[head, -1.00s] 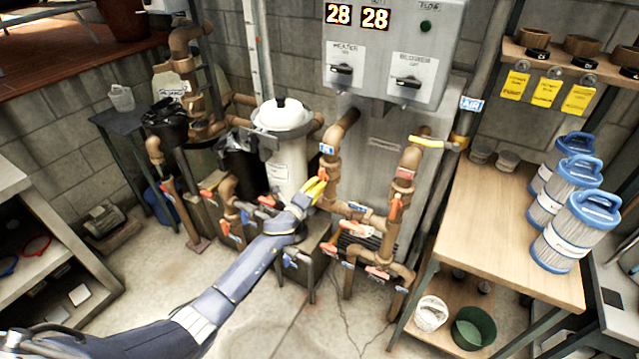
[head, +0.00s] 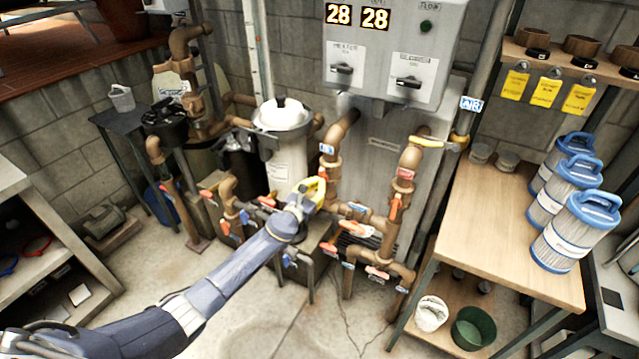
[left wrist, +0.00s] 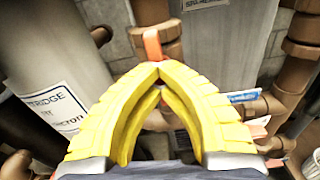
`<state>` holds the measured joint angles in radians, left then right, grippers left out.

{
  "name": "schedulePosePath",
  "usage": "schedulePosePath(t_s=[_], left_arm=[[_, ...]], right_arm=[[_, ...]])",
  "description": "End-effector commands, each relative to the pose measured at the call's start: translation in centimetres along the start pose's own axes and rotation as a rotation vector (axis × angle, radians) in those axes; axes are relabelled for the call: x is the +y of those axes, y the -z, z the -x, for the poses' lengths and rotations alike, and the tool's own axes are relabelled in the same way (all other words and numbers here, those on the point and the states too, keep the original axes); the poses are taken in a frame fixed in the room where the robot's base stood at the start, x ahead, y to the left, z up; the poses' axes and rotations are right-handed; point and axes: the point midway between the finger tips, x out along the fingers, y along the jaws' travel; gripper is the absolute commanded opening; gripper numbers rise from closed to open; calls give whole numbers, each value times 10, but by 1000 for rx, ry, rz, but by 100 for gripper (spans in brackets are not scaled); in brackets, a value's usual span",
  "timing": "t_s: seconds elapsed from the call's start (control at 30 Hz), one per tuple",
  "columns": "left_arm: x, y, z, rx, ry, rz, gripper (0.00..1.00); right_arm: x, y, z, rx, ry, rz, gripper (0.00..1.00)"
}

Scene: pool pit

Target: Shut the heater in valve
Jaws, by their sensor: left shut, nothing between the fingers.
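My left gripper (head: 318,182) reaches in from the lower left to the left heater pipe (head: 331,172). In the left wrist view its yellow fingers (left wrist: 152,72) meet at the tips, shut with nothing between them. An orange valve handle (left wrist: 152,44) stands upright just beyond the fingertips, on a brown pipe; whether the fingers touch it I cannot tell. In the head view the gripper largely covers that handle. I cannot read which valve is the heater in valve. My right gripper is not in view.
A grey control box (head: 392,55) hangs above the pipes. A white cartridge filter (head: 285,150) stands close left of the gripper. More pipes with orange handles (head: 394,207) stand to the right. A wooden bench (head: 490,220) with blue-capped filters is further right.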

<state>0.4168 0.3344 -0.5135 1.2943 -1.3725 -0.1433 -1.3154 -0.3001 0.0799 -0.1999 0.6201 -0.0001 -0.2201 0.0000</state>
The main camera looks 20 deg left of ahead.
Motion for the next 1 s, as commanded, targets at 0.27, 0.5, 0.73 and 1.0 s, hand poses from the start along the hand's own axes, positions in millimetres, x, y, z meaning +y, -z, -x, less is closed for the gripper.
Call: schedulePosePath(t_s=[0.27,0.5,0.73,1.0], left_arm=[[1,0,0,0,1,-199,0],[1,-1,0,0,0,-553,0],[1,-1,0,0,0,-865,0],[1,0,0,0,0,-1224,0]], right_arm=[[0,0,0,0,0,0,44],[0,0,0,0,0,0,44],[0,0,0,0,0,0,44],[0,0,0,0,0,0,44]])
